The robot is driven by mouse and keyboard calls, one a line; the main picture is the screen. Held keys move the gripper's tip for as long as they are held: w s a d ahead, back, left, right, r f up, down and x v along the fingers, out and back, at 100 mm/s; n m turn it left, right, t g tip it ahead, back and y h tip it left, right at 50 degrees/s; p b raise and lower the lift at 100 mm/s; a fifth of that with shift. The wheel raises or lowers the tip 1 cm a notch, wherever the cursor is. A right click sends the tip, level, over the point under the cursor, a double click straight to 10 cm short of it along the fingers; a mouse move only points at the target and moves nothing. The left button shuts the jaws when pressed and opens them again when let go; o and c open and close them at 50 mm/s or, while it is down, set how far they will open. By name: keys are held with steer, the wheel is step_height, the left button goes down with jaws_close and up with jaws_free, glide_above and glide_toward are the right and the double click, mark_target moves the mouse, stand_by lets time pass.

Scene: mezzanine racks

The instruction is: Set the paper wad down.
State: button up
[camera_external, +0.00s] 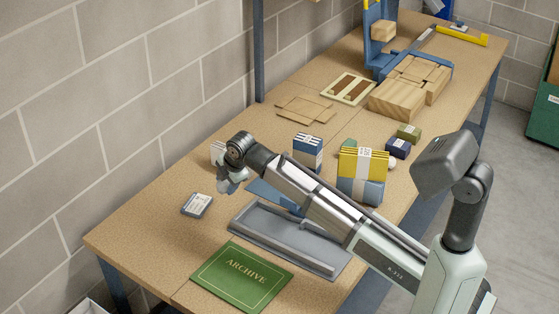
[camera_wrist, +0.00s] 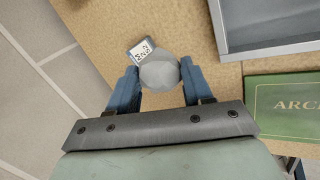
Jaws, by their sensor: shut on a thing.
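The paper wad (camera_wrist: 160,73) is a pale grey, roundish lump between the two blue fingers of my gripper (camera_wrist: 160,80) in the wrist view. My gripper is shut on it. In the external view my gripper (camera_external: 228,184) hangs over the left part of the workbench, with the wad hard to make out there. A small grey box with a white label (camera_external: 197,205) lies on the bench close by. It also shows in the wrist view (camera_wrist: 141,48), partly covered by the wad. The height of the wad above the bench is unclear.
A grey tray (camera_external: 325,268) and a green ARCHIVE folder (camera_external: 242,276) lie at the front. Yellow and blue bundles (camera_external: 364,163), small boxes and wooden blocks (camera_external: 397,98) stand farther back. Bare bench surface (camera_external: 150,225) lies left of the labelled box, beside the block wall.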

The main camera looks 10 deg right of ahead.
steer(key=shift+s+a+n+g+y, duration=0.55)
steer(key=shift+s+a+n, duration=0.95)
steer(key=shift+a, duration=3.25)
steer(key=shift+s+a+n+g+y, duration=0.6)
steer(key=shift+a+n, duration=1.6)
steer(key=shift+a, duration=2.5)
steer(key=shift+f, duration=4.6)
steer(key=o, duration=1)
steer(key=shift+f, duration=0.1)
steer(key=v, duration=1.2)
